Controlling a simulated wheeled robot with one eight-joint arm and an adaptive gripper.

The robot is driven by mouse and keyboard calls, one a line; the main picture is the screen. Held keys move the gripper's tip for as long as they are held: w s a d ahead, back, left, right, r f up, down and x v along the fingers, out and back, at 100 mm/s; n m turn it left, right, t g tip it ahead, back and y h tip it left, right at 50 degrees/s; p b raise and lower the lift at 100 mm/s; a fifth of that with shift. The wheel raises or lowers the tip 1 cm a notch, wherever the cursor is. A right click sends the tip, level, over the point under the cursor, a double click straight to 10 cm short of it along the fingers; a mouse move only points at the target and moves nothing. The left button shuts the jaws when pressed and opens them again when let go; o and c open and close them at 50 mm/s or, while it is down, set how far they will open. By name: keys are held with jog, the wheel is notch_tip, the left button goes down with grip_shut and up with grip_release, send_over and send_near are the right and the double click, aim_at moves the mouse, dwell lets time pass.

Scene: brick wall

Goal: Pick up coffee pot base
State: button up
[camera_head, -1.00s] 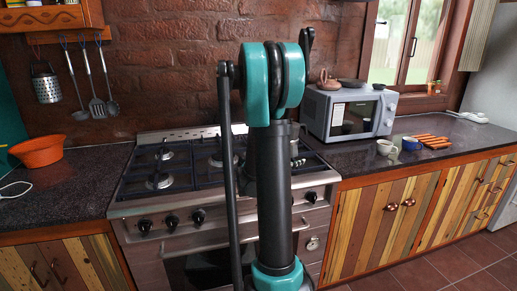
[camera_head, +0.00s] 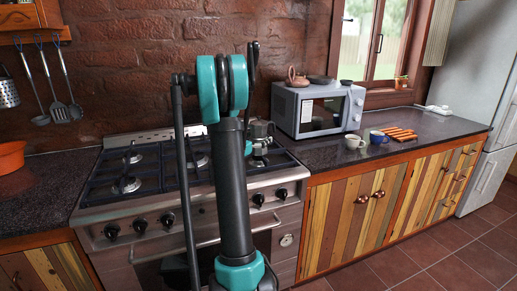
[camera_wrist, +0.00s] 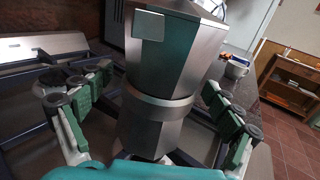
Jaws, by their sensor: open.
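The coffee pot is a faceted grey metal pot with an upper part (camera_wrist: 180,45) and a base (camera_wrist: 150,125), joined at a collar, and it fills the middle of the wrist view. In the head view, the pot (camera_head: 262,130) stands on the stove's right side, partly hidden behind my arm. My gripper (camera_wrist: 156,88) is open, with one finger on each side of the pot, around its collar and base. I cannot tell whether either finger touches it.
The stove (camera_head: 150,205) has raised burner grates. To its right are a grey microwave (camera_head: 318,108), a white cup (camera_head: 355,142), a blue mug (camera_head: 378,137) and orange sticks (camera_head: 400,134). An orange bowl (camera_head: 10,157) is at the left.

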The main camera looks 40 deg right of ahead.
jog(key=c, duration=1.9)
jog(key=shift+d+r, duration=0.1)
jog(key=shift+c, duration=0.2)
